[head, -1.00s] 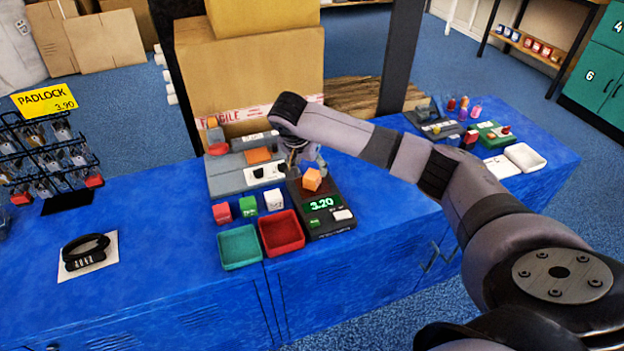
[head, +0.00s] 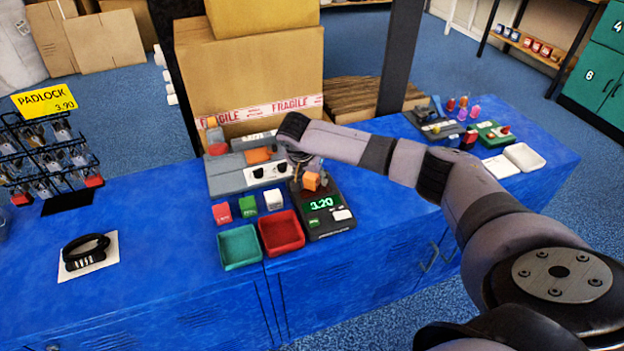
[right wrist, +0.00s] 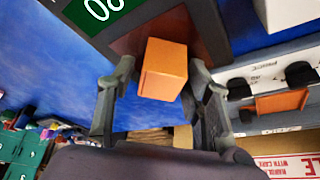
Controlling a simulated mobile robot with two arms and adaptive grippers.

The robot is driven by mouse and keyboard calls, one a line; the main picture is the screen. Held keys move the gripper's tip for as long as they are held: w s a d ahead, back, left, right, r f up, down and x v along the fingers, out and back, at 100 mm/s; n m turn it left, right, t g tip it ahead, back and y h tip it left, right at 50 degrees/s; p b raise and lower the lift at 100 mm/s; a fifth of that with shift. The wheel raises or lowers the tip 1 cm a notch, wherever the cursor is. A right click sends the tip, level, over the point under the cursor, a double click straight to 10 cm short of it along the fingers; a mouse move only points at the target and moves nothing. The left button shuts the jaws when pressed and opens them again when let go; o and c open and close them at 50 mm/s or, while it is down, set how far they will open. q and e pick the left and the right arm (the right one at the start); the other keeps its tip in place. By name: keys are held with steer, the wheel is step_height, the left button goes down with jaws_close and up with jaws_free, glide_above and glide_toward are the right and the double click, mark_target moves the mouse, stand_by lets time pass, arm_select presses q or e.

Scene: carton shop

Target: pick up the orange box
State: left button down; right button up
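The small orange box (head: 311,182) sits on the dark plate of a scale (head: 328,222) whose display reads 3.20. It also shows in the right wrist view (right wrist: 163,69), between the two fingers. My right gripper (head: 306,168) reaches down to the box from behind. In the right wrist view the right gripper (right wrist: 163,78) is open, with one finger on each side of the box. A narrow gap shows at the left finger; contact at the right finger cannot be told. My left gripper is not in view.
Red (head: 222,213), green (head: 248,205) and white (head: 273,199) boxes stand left of the scale. A teal tray (head: 240,264) and a red tray (head: 302,244) lie in front. A grey device (head: 222,176) and cartons (head: 255,80) stand behind. The blue counter's left middle is mostly clear.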

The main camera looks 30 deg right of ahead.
jaws_close()
stand_by(0.3)
steer(key=shift+r, duration=0.1)
